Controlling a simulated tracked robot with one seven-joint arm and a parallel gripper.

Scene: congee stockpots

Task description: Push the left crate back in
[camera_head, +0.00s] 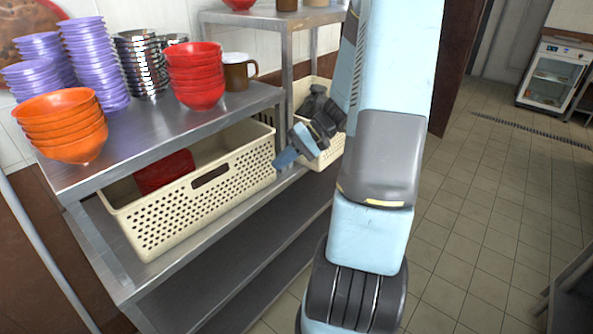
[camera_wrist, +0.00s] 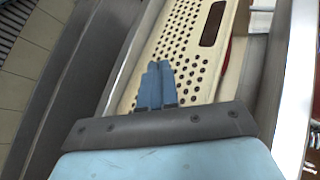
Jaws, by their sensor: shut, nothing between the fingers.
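The left crate (camera_head: 190,205) is cream, with a perforated front and a slot handle. In the head view it sits on the shelf under the steel top, its front out near the shelf edge, with a red thing (camera_head: 165,172) inside. My gripper (camera_head: 283,160) is at the crate's right front end, its fingers shut and empty. In the wrist view the shut fingers (camera_wrist: 157,72) lie over the perforated front of the crate (camera_wrist: 190,45). I cannot tell whether they touch it.
A second cream crate (camera_head: 325,155) stands on the right, partly hidden by my arm. Stacked orange bowls (camera_head: 62,125), purple bowls (camera_head: 92,60), red bowls (camera_head: 195,75) and a brown mug (camera_head: 238,72) stand on the steel top.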

